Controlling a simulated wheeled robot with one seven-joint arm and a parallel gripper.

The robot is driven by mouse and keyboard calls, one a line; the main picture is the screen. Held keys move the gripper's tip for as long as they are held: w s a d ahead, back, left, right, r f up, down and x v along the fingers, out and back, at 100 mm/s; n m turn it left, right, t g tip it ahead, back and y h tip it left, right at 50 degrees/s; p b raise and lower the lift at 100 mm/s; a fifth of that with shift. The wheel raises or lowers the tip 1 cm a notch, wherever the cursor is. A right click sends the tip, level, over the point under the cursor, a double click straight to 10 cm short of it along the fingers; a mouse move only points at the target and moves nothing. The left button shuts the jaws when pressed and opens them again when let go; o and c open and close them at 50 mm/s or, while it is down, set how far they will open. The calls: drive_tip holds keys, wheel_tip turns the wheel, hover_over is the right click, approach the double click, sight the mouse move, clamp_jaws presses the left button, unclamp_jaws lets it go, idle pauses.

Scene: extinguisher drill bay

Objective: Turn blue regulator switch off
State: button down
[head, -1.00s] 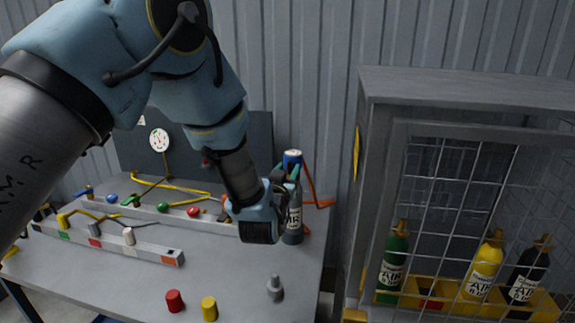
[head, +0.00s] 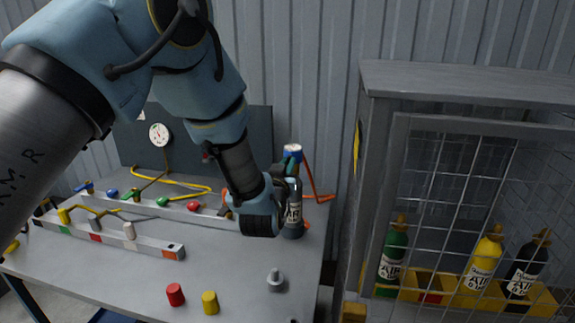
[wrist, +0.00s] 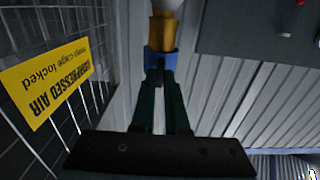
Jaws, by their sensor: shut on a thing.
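The blue regulator switch (head: 292,155) sits on top of a grey bottle (head: 293,215) at the back right of the table. The bottle stands upright, and an orange hose (head: 318,196) runs beside it. My gripper (head: 291,166) reaches in from the left, its dark green fingers at the blue part. In the wrist view my gripper (wrist: 160,75) is shut on the blue piece (wrist: 160,62), with a brass-coloured part (wrist: 163,30) beyond it. The fingers partly hide the blue piece, so its setting is not clear.
A mesh cage (head: 378,87) with green, yellow and black bottles stands close on the right. A rail (head: 155,247) with coloured valves lies on the table. Red (head: 175,294) and yellow (head: 210,302) cylinders and a grey peg (head: 275,280) stand near the front edge.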

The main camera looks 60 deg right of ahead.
drive_tip(key=shift+f+b, duration=0.1)
drive_tip(key=shift+b, duration=0.45)
drive_tip(key=m+b, duration=0.6)
drive_tip(key=m, duration=0.3)
drive_tip(key=m+b, duration=0.6)
drive_tip(key=m, duration=0.2)
drive_tip(key=shift+s+f+m, duration=0.1)
drive_tip(key=shift+s+m, duration=0.1)
drive_tip(key=shift+m, duration=0.2)
drive_tip(key=c, duration=0.9)
unclamp_jaws()
